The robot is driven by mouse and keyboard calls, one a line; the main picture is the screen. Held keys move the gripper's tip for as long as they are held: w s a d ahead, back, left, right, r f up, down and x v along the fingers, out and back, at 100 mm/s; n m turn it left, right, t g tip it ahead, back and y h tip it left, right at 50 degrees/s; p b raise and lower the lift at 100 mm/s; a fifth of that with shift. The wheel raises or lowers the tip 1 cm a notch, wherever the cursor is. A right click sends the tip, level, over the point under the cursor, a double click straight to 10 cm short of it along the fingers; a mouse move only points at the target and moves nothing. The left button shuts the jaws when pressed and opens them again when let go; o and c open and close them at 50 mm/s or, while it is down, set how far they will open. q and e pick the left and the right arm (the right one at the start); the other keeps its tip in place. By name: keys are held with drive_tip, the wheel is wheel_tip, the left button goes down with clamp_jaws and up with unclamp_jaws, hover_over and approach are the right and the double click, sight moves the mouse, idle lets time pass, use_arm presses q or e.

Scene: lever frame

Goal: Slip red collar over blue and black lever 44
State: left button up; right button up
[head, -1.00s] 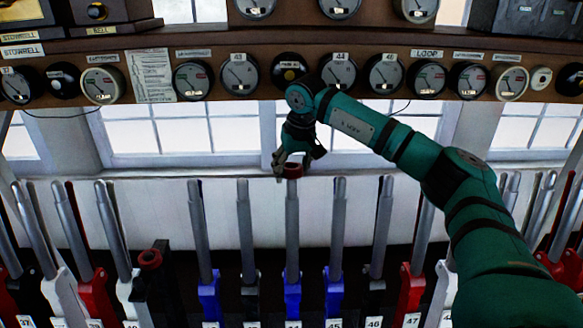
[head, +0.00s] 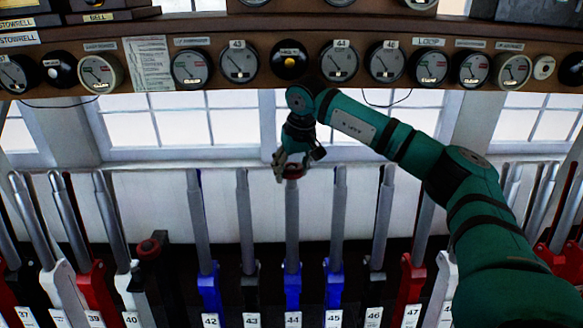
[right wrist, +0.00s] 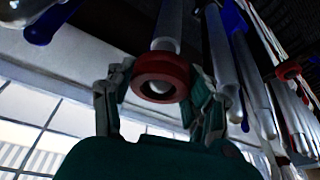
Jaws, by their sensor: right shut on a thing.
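The red collar (head: 294,171) is a thick ring at the top end of lever 44 (head: 292,225), which has a grey handle and a blue lower part above its 44 plate. In the right wrist view, the collar (right wrist: 146,68) sits between the two fingers of the gripper (right wrist: 160,95). The lever's grey handle (right wrist: 167,30) lines up with the hole, and a pale tip shows inside it. How far the collar is down the handle is hard to tell. My left gripper is not in view.
Grey-handled levers stand close on both sides, including blue lever 45 (head: 334,280) and lever 43 (head: 246,230). A black lever with a red ring (head: 149,246) leans forward at the left. A shelf with dials (head: 238,61) is above, with windows behind.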

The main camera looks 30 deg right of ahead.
drive_tip(key=shift+s+f+b, duration=0.15)
drive_tip(key=shift+f+b, duration=0.3)
drive_tip(key=shift+f, duration=0.45)
drive_tip(key=o, duration=1.3)
drive_tip(key=shift+o, duration=0.2)
drive_tip(key=shift+p+v, duration=3)
drive_tip(key=shift+v, duration=1.6)
